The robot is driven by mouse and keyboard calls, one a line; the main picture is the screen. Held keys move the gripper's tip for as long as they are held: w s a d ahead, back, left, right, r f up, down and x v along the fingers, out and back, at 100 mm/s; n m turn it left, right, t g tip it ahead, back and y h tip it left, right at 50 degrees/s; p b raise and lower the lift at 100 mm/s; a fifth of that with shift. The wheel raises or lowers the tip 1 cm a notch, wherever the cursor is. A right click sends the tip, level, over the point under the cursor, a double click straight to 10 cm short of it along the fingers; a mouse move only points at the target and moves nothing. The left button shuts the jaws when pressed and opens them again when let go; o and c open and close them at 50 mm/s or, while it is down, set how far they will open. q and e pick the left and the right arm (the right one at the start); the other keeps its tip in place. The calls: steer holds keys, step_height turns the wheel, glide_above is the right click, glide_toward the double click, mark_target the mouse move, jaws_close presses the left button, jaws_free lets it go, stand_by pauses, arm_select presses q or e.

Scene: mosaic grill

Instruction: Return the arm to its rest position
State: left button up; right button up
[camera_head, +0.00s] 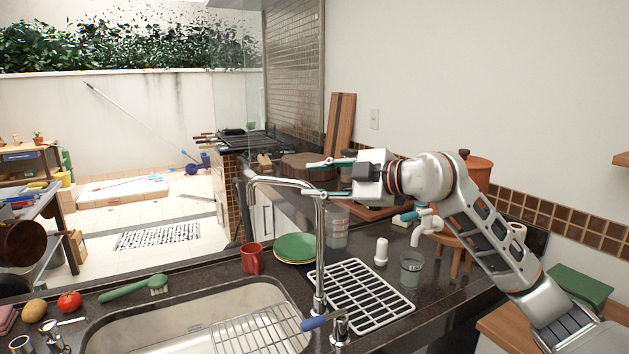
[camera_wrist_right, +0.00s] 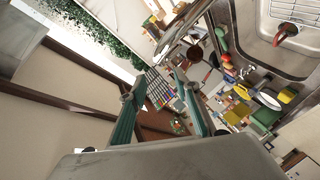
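My right arm (camera_head: 486,228) reaches in from the lower right of the head view, raised above the counter. Its gripper (camera_head: 313,179) points left, level with the top of the curved faucet. The two teal-edged fingers are spread apart with nothing between them. In the right wrist view the same fingers (camera_wrist_right: 158,86) stand apart and empty, with the room tilted behind them. The lower finger looks close to the faucet (camera_head: 319,235) in the head view; I cannot tell the gap in depth. My left arm and gripper are not in view.
Below the arm are a drying rack (camera_head: 362,296), a glass (camera_head: 411,269), green plates (camera_head: 296,247) and a red mug (camera_head: 251,258). A wooden stool (camera_head: 456,238) with an orange pot (camera_head: 478,172) is behind the arm. Free air lies above the sink (camera_head: 150,325).

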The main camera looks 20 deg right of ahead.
steer(key=s+a+n+t+y, duration=0.4)
steer(key=s+a+y, duration=0.45)
steer(key=a, duration=0.25)
steer(key=s+d+f+m+t+h, duration=0.1)
steer(key=s+d+f+m+h, duration=0.1)
steer(key=d+f+m+h, duration=0.8)
steer(key=s+d+f+m+t+h, duration=0.1)
steer(key=s+d+f+m+h, duration=0.2)
steer(key=d+f+m+h, duration=0.6)
steer(key=s+a+f+n+g+h, duration=0.1)
steer(key=s+f+n+g, duration=0.1)
steer(key=s+f+g, duration=0.7)
steer(key=s+a+f+n+g+h, duration=0.1)
steer(key=s+f+n+g, duration=0.2)
steer(key=s+f, duration=1.05)
steer(key=w+a+f+m+t+y, duration=0.1)
steer(key=a+f+y, duration=0.3)
steer(key=a+f, duration=0.4)
steer(key=w+a+f+m+t+y, duration=0.2)
steer(key=w+a+f+y, duration=0.1)
steer(key=a+f, duration=0.5)
steer(key=shift+w+f+y, duration=0.25)
steer(key=shift+f+y, duration=0.1)
steer(key=shift+f, duration=0.05)
